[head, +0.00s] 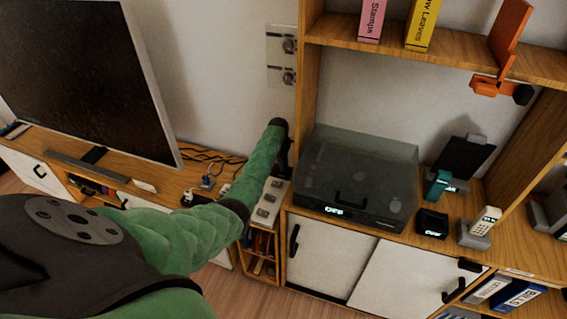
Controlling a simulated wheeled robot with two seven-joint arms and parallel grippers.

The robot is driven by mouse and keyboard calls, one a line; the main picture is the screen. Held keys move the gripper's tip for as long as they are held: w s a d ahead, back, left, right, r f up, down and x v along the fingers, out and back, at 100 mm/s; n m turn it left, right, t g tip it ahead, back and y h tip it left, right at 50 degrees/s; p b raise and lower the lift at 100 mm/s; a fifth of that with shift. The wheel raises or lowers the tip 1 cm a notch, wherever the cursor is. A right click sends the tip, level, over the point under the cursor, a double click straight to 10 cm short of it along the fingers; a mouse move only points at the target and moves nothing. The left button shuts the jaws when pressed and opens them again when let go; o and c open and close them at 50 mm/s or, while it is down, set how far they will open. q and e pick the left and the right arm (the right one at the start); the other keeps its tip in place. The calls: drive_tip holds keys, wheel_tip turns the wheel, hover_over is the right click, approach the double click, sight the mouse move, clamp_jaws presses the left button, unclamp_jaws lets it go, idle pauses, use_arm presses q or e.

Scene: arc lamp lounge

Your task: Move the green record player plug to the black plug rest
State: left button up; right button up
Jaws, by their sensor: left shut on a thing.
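My left arm reaches in from the left, and its dark gripper (286,158) points down above the grey power strip (268,205) on the narrow shelf. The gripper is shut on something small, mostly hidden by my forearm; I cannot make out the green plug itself. The record player (352,182) stands right of the gripper, with a dark see-through lid and a display reading OFF. I cannot pick out the black plug rest; it may be behind my arm. My right gripper is not in view.
A black box with a lit display (432,223), a teal device (438,186) and a white handset (485,221) stand right of the record player. A cabinet side wall (304,110) rises close beside my gripper. Wall sockets (281,57) are above.

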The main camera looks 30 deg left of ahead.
use_arm(q)
drive_tip(key=shift+f+b, duration=0.3)
drive_tip(key=shift+f, duration=0.65)
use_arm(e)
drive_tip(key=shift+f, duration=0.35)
use_arm(q)
drive_tip(key=o, duration=1.1)
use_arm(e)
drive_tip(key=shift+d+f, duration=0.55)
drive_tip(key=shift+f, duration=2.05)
use_arm(q)
drive_tip(key=shift+s+a+r+b, duration=0.15)
drive_tip(key=shift+r+b, duration=0.1)
drive_tip(key=shift+r, duration=1.05)
drive_tip(key=shift+w+a+r+b, duration=0.15)
drive_tip(key=shift+r+b, duration=0.15)
drive_tip(key=shift+r, duration=0.95)
drive_tip(key=shift+s+a+r+b, duration=0.15)
drive_tip(key=shift+r+b, duration=0.1)
drive_tip(key=shift+r, duration=1.05)
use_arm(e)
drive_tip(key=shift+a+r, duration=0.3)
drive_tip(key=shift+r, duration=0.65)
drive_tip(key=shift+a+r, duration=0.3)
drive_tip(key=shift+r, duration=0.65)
use_arm(q)
drive_tip(key=shift+r, duration=0.1)
